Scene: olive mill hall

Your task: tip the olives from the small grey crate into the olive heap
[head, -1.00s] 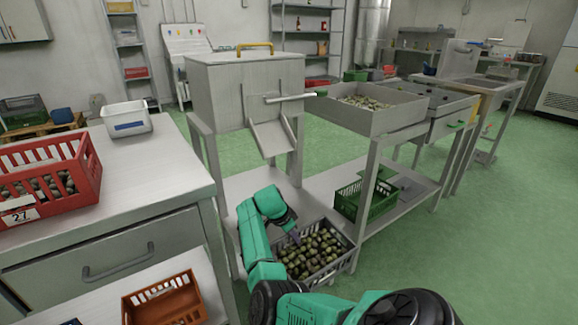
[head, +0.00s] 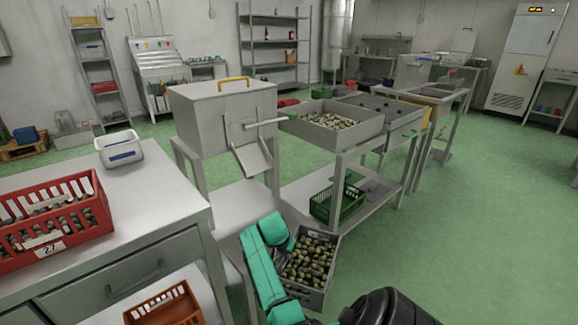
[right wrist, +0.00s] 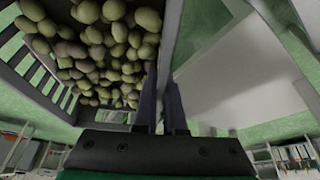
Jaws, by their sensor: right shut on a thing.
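The small grey crate (head: 331,246) is full of green and brown olives (head: 308,262). It hangs in front of the metal stand, with its open top up in the head view. My right gripper (head: 292,240) is shut on the crate's wall at its left side. In the right wrist view the two fingers (right wrist: 163,105) close on the wall, with olives (right wrist: 95,50) beside them. The olive heap (head: 335,120) lies in a shallow grey metal tray (head: 342,137) on the stand, beyond the crate. My left gripper is not in view.
A boxy metal machine (head: 222,120) with a chute stands left of the tray. A green crate (head: 338,203) sits on the lower shelf. A counter at left holds a red crate (head: 62,238) and white tub (head: 120,150). An orange crate (head: 165,304) is below. Floor at right is clear.

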